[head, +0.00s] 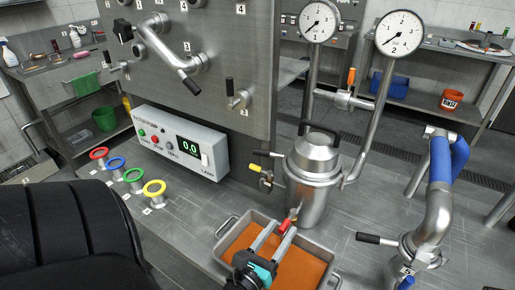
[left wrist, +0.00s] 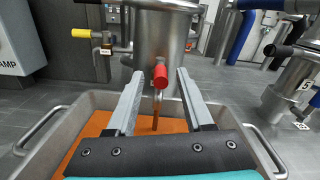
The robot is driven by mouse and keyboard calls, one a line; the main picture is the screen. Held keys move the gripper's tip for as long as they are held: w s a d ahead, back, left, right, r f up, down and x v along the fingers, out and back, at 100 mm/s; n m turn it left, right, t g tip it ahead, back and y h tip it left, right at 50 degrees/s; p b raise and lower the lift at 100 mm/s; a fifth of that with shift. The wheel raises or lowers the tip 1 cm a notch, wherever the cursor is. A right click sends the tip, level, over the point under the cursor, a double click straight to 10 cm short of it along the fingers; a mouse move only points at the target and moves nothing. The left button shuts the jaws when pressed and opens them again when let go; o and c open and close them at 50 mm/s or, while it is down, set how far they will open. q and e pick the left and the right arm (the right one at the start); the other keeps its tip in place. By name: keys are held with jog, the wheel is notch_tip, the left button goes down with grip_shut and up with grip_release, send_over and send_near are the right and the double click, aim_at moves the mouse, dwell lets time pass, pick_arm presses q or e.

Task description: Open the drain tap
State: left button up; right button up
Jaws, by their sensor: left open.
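The drain tap (left wrist: 160,76) has a red handle low on the front of the steel vessel (head: 312,180). Its handle points toward my left gripper in the left wrist view. A thin brownish vertical streak shows below it; I cannot tell whether it is liquid or a pipe. My left gripper (head: 280,234) is open, its two grey fingers (left wrist: 160,88) reaching toward the vessel. In the left wrist view the red handle appears between the fingertips, with gaps on both sides; I see no contact. My right gripper is not in view.
A grey tray (head: 223,235) with orange contents lies under my left gripper. A yellow-handled valve (head: 266,179) sits left on the vessel. Gauges (head: 319,22) stand on pipes behind. A control box (head: 180,140) and coloured rings (head: 117,165) are left. A blue-sleeved pipe (head: 441,160) stands right.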

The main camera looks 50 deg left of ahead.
pick_arm(q)
jog(key=v, duration=1)
jog(key=shift+s, duration=0.3)
